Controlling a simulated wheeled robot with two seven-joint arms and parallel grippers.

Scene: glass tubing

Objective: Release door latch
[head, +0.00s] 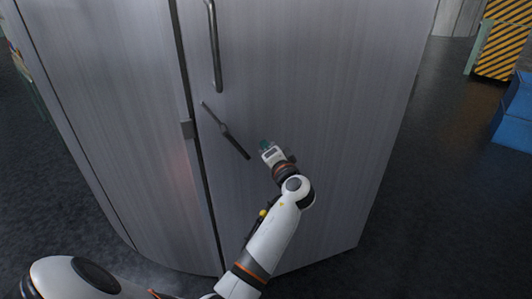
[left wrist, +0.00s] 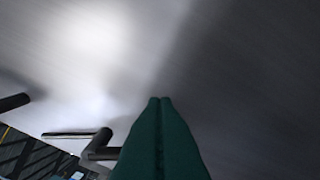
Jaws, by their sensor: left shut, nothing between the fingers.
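A tall grey metal cabinet door (head: 310,90) fills the middle of the head view. A dark bar-shaped latch handle (head: 226,131) sits on it, slanting from upper left to lower right, beside the door seam. In the left wrist view a bent dark metal handle part (left wrist: 95,145) shows at lower left. My left gripper (head: 265,145) is just right of the latch's lower end, close to the door face and apart from the latch. Its green fingers (left wrist: 160,135) are shut together with nothing between them. My right gripper is in neither view.
A vertical pull handle (head: 214,45) is above the latch. A yellow-black striped barrier (head: 501,45) and blue boxes (head: 516,115) stand at the right. The dark floor (head: 425,190) right of the cabinet is clear.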

